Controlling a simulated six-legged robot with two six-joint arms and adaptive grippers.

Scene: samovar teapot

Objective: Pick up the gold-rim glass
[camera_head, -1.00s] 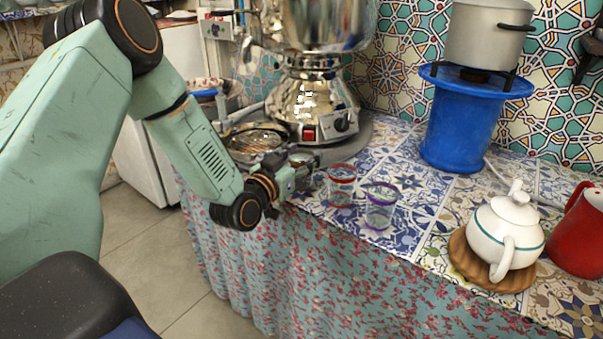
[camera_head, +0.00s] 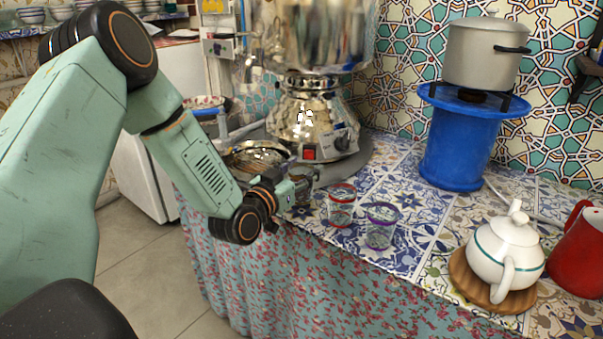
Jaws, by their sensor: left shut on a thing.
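My left gripper (camera_head: 297,186) reaches in from the left at the counter's front edge, just left of the red-rim glass. It is shut on a small clear glass (camera_head: 302,197), which I take to be the gold-rim glass. The fingers hide most of this glass, and its rim colour is hard to make out. I cannot tell whether its base touches the counter. A red-rim glass (camera_head: 341,207) and a purple-rim glass (camera_head: 381,227) stand upright to its right. My right gripper is out of view.
A shiny samovar (camera_head: 318,122) stands on a grey tray behind the gripper. A blue stand (camera_head: 455,150) with a grey pot (camera_head: 486,55) is at the back right. A white teapot (camera_head: 504,250) on a wooden board and a red jug (camera_head: 580,258) stand at the right.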

